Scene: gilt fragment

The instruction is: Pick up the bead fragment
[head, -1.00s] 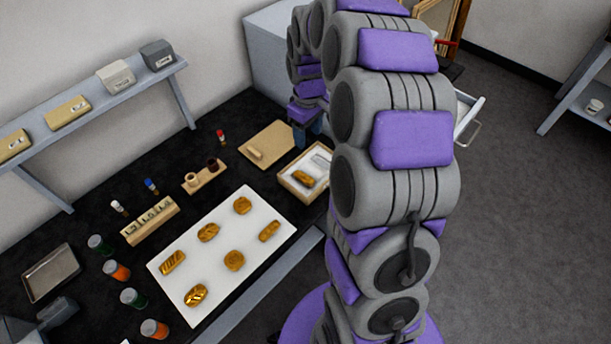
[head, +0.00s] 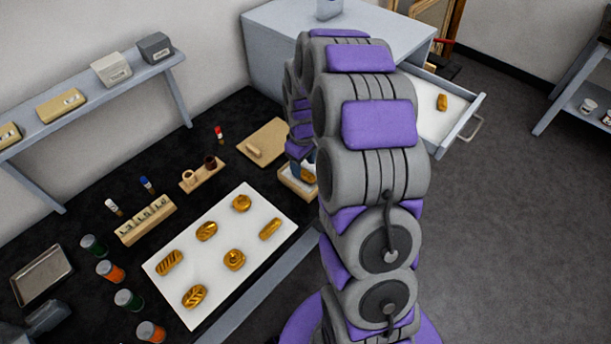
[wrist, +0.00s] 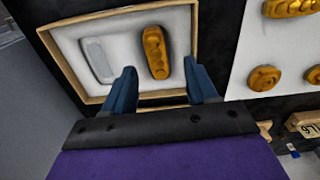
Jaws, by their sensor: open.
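A gold fragment (wrist: 156,52) lies in a shallow wooden-rimmed tray (wrist: 112,15), beside a flat pale grey piece (wrist: 98,60). My gripper (wrist: 160,70) is open above the tray, its blue fingers on either side of the gold fragment in the picture, with nothing held. In the head view the gold fragment (head: 308,177) is partly hidden by my arm, as is the tray (head: 287,182). Several gold carved fragments lie on a white board (head: 190,315). I cannot tell from the carving which one is the bead fragment.
A drawer (head: 458,108) stands open at the right with a gold fragment (head: 441,102) in it. A tan board (head: 270,135), a small cup rack (head: 203,176) and several jars (head: 128,299) stand on the black worktop. A shelf (head: 90,88) runs along the wall.

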